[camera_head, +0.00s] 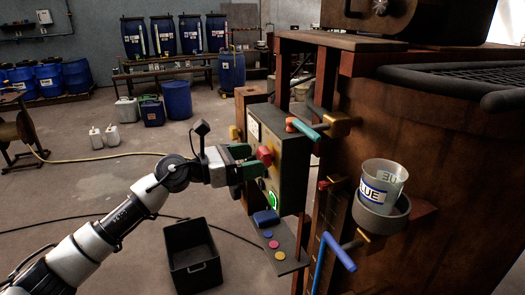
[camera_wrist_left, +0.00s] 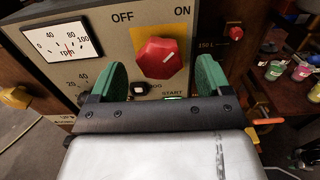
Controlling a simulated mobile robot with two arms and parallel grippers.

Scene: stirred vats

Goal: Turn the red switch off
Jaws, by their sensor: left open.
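The red switch (camera_wrist_left: 157,60) is a chunky knob on the grey control panel (camera_wrist_left: 115,35), between the printed words OFF and ON. Its white mark slants up to the right, toward ON. In the head view the red switch (camera_head: 265,155) stands out from the panel's front face. My left gripper (camera_head: 246,162) is open just in front of it. In the wrist view the green fingers of my left gripper (camera_wrist_left: 161,78) lie left and right of the switch, with visible gaps on both sides. My right gripper does not show.
A lit green button (camera_head: 272,198) is lower on the panel. A teal-handled lever (camera_head: 305,129) projects above. A black crate (camera_head: 192,258) stands on the floor.

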